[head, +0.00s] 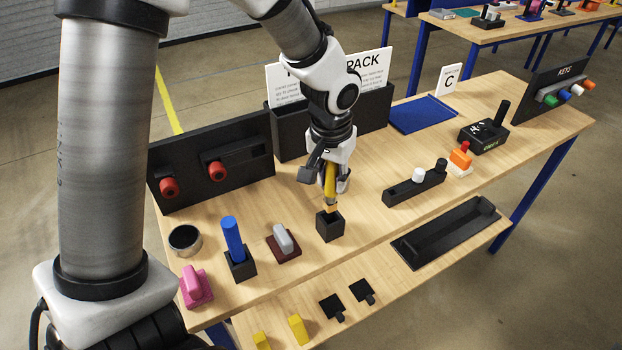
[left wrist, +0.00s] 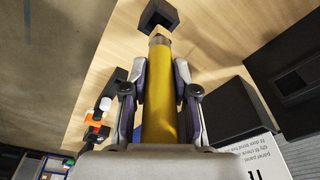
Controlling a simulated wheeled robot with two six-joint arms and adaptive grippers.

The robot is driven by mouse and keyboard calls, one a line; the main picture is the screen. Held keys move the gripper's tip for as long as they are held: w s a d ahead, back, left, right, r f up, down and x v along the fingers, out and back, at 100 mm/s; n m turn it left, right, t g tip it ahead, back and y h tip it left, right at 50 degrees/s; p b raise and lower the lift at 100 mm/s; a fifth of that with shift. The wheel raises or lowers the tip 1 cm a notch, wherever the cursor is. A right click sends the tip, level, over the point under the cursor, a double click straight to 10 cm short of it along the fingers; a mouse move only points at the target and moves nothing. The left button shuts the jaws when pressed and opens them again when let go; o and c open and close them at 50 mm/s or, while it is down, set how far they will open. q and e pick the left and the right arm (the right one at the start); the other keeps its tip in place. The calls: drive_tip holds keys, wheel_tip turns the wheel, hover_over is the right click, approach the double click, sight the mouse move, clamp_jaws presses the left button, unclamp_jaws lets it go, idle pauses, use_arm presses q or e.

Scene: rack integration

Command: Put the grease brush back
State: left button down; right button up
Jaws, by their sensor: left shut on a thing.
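The grease brush has a yellow handle (head: 330,181) and a tan lower end. It hangs close to upright in my left gripper (head: 328,182), which is shut on the handle. In the left wrist view the yellow handle (left wrist: 159,95) lies between the two fingers of my left gripper (left wrist: 159,85). The black square holder (head: 330,227) stands directly below the brush. The holder (left wrist: 158,14) also shows beyond the brush end in the left wrist view. The brush's lower end is at or just above the holder's opening; I cannot tell whether it is inside. My right gripper is out of view.
A blue cylinder in a black holder (head: 239,266), a grey-handled block (head: 284,240) and a pink block (head: 195,288) stand left. A black panel with red knobs (head: 212,165) and a sign box (head: 375,108) stand behind. A black rack (head: 415,186) stands right.

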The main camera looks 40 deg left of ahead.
sight(331, 168)
use_arm(q)
wheel_tip(331, 168, down, 7)
drive_tip(key=shift+f, duration=0.15)
drive_tip(key=shift+w+d, duration=0.15)
drive_tip(key=shift+f+b, duration=0.25)
drive_tip(key=shift+b, duration=0.15)
drive_tip(key=c, duration=0.9)
unclamp_jaws()
drive_tip(key=shift+r, duration=0.1)
drive_tip(key=r, duration=0.4)
drive_tip(key=s+r, duration=0.1)
drive_tip(key=r, duration=0.3)
drive_tip(key=r+p, duration=0.1)
drive_tip(key=r, duration=0.3)
drive_tip(key=shift+s+d+r, duration=0.1)
drive_tip(key=shift+s+d, duration=0.05)
drive_tip(key=shift+s, duration=0.15)
